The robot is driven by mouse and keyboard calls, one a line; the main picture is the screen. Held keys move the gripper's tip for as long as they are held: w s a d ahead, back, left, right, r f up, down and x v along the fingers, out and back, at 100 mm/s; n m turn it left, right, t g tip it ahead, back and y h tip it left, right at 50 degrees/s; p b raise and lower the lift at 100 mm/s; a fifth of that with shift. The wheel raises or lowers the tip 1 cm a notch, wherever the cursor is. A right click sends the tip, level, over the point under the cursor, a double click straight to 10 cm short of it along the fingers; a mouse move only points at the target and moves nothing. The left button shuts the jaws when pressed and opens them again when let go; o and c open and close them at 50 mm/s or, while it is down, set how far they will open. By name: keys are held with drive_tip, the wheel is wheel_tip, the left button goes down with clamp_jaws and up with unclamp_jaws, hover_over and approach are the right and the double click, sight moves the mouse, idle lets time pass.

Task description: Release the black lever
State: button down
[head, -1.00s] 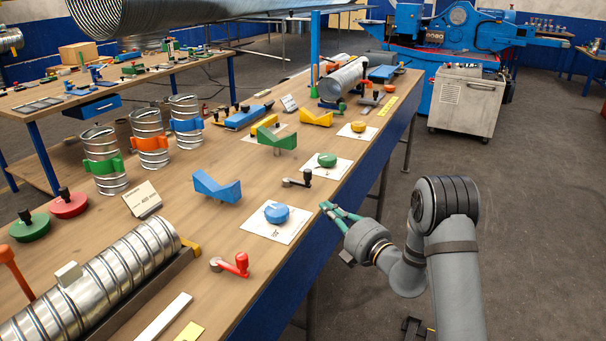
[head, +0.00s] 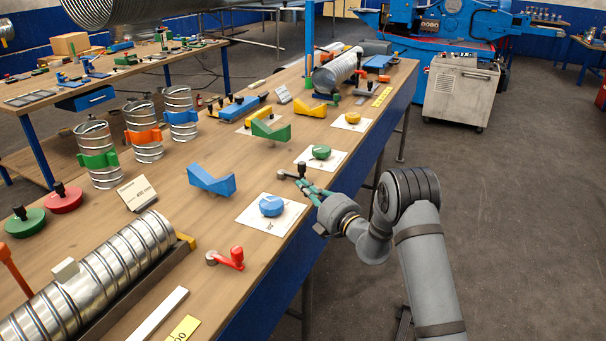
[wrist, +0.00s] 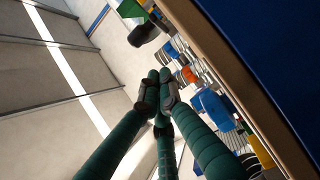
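The black lever (head: 290,175) lies on the wooden bench near its right edge, with an upright dark knob (head: 301,169) at one end. My gripper (head: 302,185) is at the bench edge, its green fingers reaching in just below the knob in the head view. Whether they touch the lever cannot be told. In the wrist view the fingertips (wrist: 159,88) of my gripper are drawn together, with nothing visible between them. A dark cylindrical piece, probably the lever's knob (wrist: 144,33), shows above and apart from the tips.
A blue knob (head: 271,206) and a green knob (head: 320,152) on white plates flank the lever. A red lever (head: 228,259) sits nearer the front. Blue (head: 211,181) and green (head: 270,131) cradles stand to the left.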

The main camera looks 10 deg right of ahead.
sight(303, 176)
drive_tip(key=w, duration=0.4)
drive_tip(key=shift+w+p, duration=0.1)
drive_tip(key=shift+p, duration=0.25)
drive_tip(key=shift+w+d, duration=0.35)
drive_tip(key=shift+w, duration=0.5)
